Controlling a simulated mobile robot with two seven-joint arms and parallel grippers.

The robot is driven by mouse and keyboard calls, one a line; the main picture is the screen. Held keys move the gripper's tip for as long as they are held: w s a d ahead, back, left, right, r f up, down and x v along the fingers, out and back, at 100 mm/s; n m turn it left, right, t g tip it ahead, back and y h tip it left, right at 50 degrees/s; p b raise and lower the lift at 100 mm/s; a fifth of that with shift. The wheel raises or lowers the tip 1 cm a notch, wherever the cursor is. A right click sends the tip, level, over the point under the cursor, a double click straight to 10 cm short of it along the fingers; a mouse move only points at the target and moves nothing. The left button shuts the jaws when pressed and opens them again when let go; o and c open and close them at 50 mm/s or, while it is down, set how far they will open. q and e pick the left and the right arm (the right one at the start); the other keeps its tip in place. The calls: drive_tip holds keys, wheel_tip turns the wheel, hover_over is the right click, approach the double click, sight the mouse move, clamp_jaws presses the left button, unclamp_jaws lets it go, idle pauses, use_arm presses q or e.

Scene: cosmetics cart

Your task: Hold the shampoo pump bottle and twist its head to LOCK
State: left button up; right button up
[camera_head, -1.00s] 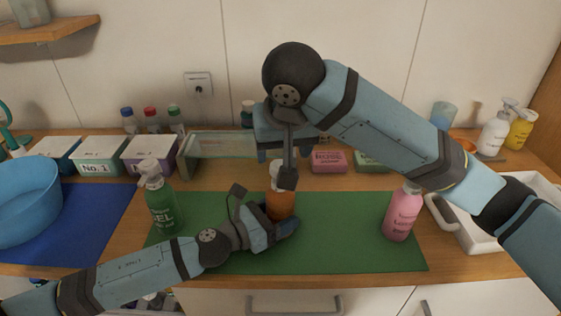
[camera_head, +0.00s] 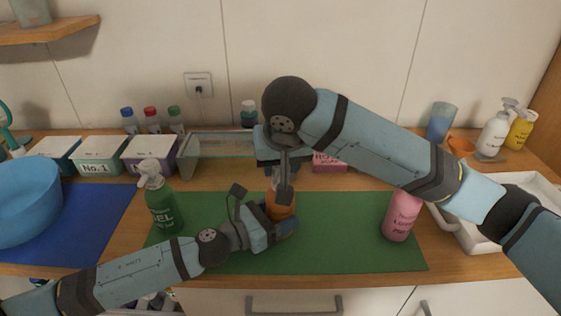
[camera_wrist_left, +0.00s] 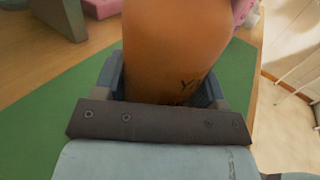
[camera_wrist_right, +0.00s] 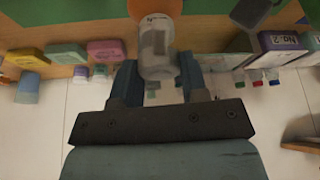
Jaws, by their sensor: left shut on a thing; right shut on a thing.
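The orange-brown bottle (camera_head: 281,205) stands on the green mat (camera_head: 330,258) in the middle of the counter. My left gripper (camera_head: 283,229) is shut around its lower body. In the left wrist view the orange body (camera_wrist_left: 170,50) fills the space between the fingers. My right gripper (camera_head: 283,180) comes down from above and is shut on the bottle's whitish head. In the right wrist view the white head (camera_wrist_right: 156,50) sits between the fingertips, with the orange body beyond it. The head's nozzle direction and any lock mark are hidden.
A blue basin (camera_head: 25,200) is far left. Behind are labelled boxes (camera_head: 100,158) and a glass-like stand (camera_head: 215,148). A white tray (camera_head: 470,236) is at right.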

drive_tip(key=shift+n, duration=0.4)
drive_tip(key=n+y, duration=0.1)
drive_tip(key=n, duration=0.2)
drive_tip(key=shift+d+g, duration=0.1)
drive_tip(key=shift+g, duration=0.3)
drive_tip(key=n+g+y, duration=0.1)
drive_tip(key=n, duration=0.3)
drive_tip(key=shift+y, duration=0.4)
drive_tip(key=n+g, duration=0.1)
drive_tip(key=n, duration=0.3)
drive_tip(key=shift+w+y, duration=0.15)
drive_tip(key=shift+y, duration=0.15)
drive_tip(key=shift+n+g, duration=0.9)
drive_tip(key=shift+n, duration=1)
drive_tip(key=o, duration=0.9)
drive_tip(key=shift+o, duration=0.2)
